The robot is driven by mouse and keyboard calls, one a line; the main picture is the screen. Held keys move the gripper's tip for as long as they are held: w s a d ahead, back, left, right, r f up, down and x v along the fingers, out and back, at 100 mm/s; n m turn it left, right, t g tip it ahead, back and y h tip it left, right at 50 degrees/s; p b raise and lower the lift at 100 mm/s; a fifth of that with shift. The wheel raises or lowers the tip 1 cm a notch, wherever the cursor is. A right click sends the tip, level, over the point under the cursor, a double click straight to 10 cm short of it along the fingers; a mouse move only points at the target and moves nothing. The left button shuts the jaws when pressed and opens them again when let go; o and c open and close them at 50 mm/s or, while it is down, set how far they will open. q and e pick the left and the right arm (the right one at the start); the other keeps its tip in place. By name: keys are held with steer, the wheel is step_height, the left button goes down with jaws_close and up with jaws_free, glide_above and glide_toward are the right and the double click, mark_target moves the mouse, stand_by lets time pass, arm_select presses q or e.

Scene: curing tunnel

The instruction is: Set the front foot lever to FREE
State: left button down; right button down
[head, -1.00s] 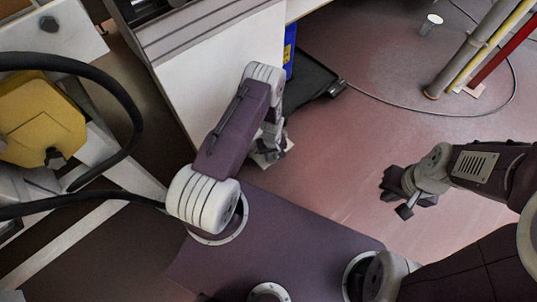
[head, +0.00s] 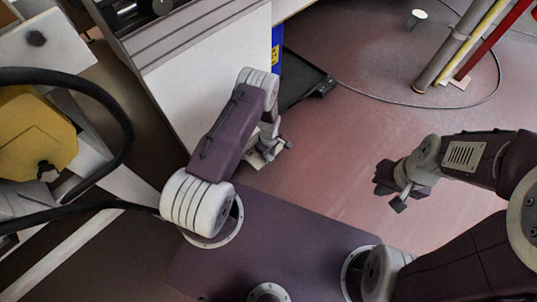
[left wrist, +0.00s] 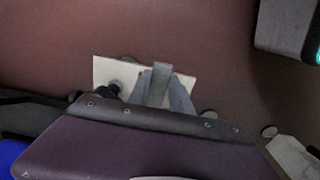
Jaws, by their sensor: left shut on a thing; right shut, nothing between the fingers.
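My left gripper (head: 280,148) is low beside the white cabinet, mostly behind its own wrist in the head view. In the left wrist view its fingers (left wrist: 161,88) are shut on a short grey lever (left wrist: 160,72). The lever stands in front of a pale plate (left wrist: 110,72), and a dark round knob or bolt shows at the plate's left. A bit of the pale plate also shows under the gripper in the head view (head: 255,161). No FREE marking is legible. My right gripper (head: 388,182) is shut and empty, above the open floor at right.
The white cabinet (head: 205,80) stands close left of my left arm. A dark tray (head: 305,80) and a blue item (head: 277,38) are behind it. A yellow unit (head: 35,130) with black hoses is at left. Poles (head: 455,50), a cable and a cup (head: 416,18) are at back right.

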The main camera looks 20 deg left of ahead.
stand_by(0.3)
arm_select(q)
steer(key=c, duration=1.2)
jaws_free()
steer(key=shift+o, duration=0.2)
step_height(320, 180, up, 9)
steer(key=p, duration=0.5)
steer(key=shift+p, duration=0.4)
